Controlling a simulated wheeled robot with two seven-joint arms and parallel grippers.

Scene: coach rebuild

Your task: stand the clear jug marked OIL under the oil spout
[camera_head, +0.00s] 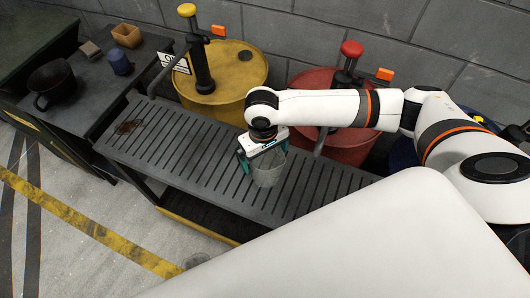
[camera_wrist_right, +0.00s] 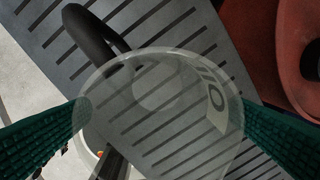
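The clear jug (camera_head: 268,170) is at the middle of the slatted bench in the head view. In the right wrist view the jug (camera_wrist_right: 160,125) shows its round mouth, a black handle at upper left and partly legible dark lettering on a pale label at right. My right gripper (camera_head: 264,162) has its green fingers on opposite sides of the jug, seemingly touching it. I cannot tell whether the jug rests on the slats. My left gripper is not in view.
The slatted bench (camera_head: 190,150) has free room left of the jug and a dark stain (camera_head: 128,127) near its left end. A side table at left holds a black pot (camera_head: 53,82), a blue container (camera_head: 120,63) and a tan box (camera_head: 126,35). A blue drum (camera_head: 403,155) is partly hidden behind my arm.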

